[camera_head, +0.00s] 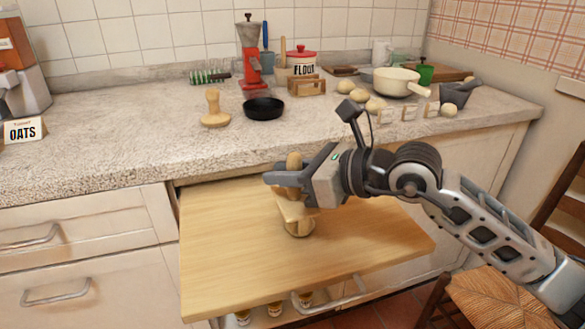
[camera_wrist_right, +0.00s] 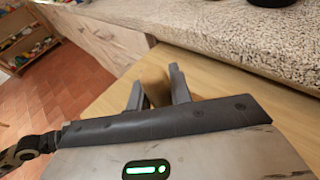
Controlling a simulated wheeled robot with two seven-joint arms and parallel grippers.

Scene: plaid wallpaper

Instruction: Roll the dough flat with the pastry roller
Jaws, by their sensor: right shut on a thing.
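My right gripper (camera_head: 290,182) is shut on a pale wooden tool with an upright handle, which I take to be the pastry roller (camera_head: 294,209). It holds the roller over the pull-out wooden board (camera_head: 225,260). A small tan rounded shape (camera_head: 299,229) at the roller's lower end rests on the board; I cannot tell whether it is dough or part of the roller. In the right wrist view the brown handle (camera_wrist_right: 154,82) shows between the fingers, and the dough is hidden. My left gripper is not in view.
The stone counter (camera_head: 110,150) stands behind and above the board. It bears a wooden tool with a knob (camera_head: 213,110), a black pan (camera_head: 264,108), a flour jar (camera_head: 302,64), several pale round lumps (camera_head: 375,104) and a cream pot (camera_head: 390,83). A woven chair (camera_head: 495,297) stands at right.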

